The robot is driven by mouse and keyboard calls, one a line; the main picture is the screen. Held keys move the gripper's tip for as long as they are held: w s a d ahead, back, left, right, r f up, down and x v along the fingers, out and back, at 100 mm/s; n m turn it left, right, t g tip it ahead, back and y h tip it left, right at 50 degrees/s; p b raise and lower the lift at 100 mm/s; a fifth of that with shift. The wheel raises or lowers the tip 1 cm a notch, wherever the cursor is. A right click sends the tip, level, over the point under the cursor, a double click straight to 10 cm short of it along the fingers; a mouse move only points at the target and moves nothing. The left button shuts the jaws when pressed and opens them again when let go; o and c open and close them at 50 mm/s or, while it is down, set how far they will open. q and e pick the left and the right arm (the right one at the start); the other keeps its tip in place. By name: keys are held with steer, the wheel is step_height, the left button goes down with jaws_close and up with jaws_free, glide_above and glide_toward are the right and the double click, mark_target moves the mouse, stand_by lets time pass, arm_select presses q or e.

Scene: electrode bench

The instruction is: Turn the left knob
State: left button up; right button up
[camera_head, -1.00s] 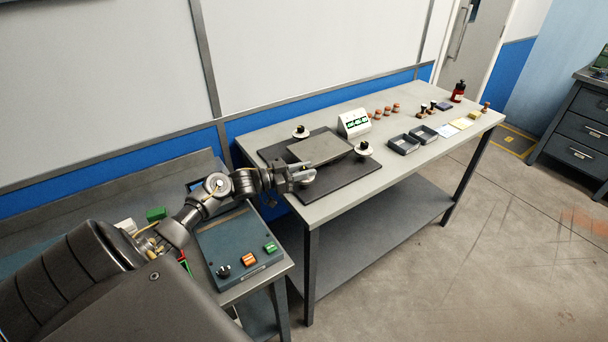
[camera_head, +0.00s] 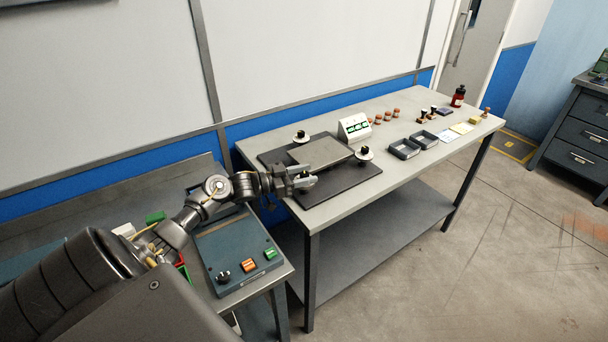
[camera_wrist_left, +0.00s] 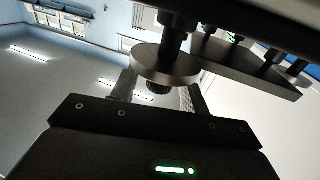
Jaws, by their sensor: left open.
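A dark base plate (camera_head: 340,183) on the bench carries a raised grey plate (camera_head: 321,151). A black knob on a pale disc (camera_head: 301,137) stands at its back left corner, and another such knob (camera_head: 364,153) stands at its right. My left gripper (camera_head: 305,182) is at the front left corner, over a third knob that it mostly hides. In the left wrist view, a round disc with a dark stub (camera_wrist_left: 165,66) lies between the two spread fingers. The jaws are open; whether a finger touches the knob I cannot tell. My right gripper is not in view.
A white display box (camera_head: 354,128) with green readouts stands behind the base plate. Dark trays (camera_head: 404,149) and small items fill the bench's right side. A blue control box (camera_head: 236,252) with coloured buttons sits on the lower table at left.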

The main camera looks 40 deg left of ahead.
arm_select(q)
steer(key=b+v, duration=0.1)
steer(key=v, duration=0.6)
steer(key=shift+s+b, duration=0.2)
steer(key=shift+b, duration=0.1)
steer(key=shift+a, duration=0.15)
